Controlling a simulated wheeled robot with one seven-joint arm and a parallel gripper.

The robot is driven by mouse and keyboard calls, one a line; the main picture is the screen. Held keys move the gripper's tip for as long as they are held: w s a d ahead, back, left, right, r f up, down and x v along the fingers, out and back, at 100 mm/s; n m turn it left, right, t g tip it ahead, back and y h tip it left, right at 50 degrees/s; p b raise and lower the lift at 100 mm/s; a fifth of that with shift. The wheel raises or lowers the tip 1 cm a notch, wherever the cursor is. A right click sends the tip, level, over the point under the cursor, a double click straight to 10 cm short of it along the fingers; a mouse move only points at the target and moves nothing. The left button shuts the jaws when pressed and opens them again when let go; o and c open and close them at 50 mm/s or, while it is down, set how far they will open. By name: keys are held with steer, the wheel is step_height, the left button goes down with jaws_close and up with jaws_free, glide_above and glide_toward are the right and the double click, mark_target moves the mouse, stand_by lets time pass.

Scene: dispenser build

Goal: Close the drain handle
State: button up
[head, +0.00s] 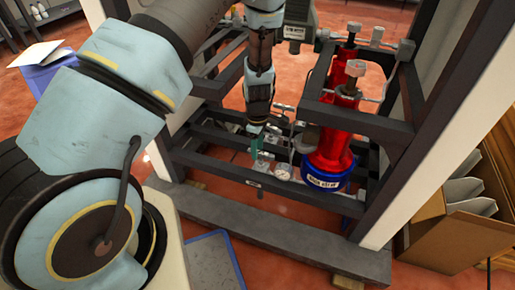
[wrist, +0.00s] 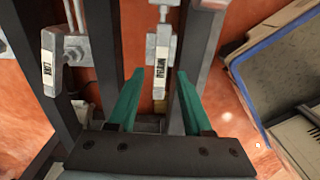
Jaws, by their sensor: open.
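In the wrist view, a grey metal handle with a white label (wrist: 162,58) hangs between the fingertips of my gripper (wrist: 160,78). The label's small text is hard to read, so I cannot be sure that this is the drain handle. A second labelled grey handle (wrist: 49,62) is at the left, outside the fingers. My gripper has two teal fingers, spread apart with nothing clamped. Neither finger clearly touches the middle handle. In the head view, my gripper (head: 256,148) points down beside small metal valves and fittings inside the dark frame; the handles are too small to identify.
Dark frame bars (head: 222,163) run close around my gripper. Red cylinders (head: 330,150), one with a blue base, stand to its right. A blue-edged tray (head: 213,262) lies on the floor in front, and a cardboard box (head: 440,235) stands at the right.

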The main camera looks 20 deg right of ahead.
step_height(320, 180, up, 10)
steer(key=p, duration=0.2)
steer(key=shift+r, duration=0.25)
stand_by(0.3)
